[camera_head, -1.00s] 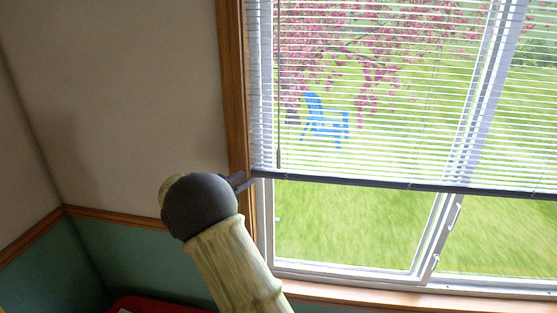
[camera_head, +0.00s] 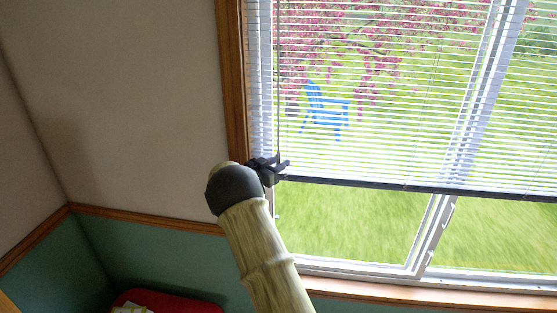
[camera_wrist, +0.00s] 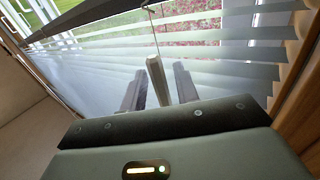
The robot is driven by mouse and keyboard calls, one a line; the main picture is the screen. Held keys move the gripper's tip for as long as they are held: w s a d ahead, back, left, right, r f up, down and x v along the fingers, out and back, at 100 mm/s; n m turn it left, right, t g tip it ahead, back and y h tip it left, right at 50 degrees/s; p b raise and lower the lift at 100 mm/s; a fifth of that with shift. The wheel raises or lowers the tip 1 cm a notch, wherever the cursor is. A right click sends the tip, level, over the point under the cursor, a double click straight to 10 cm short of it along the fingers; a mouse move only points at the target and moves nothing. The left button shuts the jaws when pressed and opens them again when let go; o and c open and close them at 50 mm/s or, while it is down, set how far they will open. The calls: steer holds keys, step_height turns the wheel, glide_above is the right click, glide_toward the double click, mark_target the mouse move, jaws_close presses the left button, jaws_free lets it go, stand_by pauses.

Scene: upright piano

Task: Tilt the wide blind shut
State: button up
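The wide blind (camera_head: 400,110) hangs over the window, its slats tilted open so the garden shows between them. Its dark bottom rail (camera_head: 420,188) hangs above the sill. A thin tilt wand (camera_head: 278,80) hangs down near the blind's left edge. My gripper (camera_head: 280,167) is at the wand's lower end, by the bottom rail's left end. In the wrist view the wand's pale end (camera_wrist: 158,80) stands between the two dark fingers (camera_wrist: 159,85). The fingers are apart, with a gap seen on either side of the wand. The slats (camera_wrist: 225,60) lie close behind.
The wooden window frame (camera_head: 233,90) and a bare wall (camera_head: 120,100) are to the left of my gripper. The sill (camera_head: 400,290) runs below. A red object (camera_head: 165,298) is at the bottom left.

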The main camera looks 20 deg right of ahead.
jaws_close()
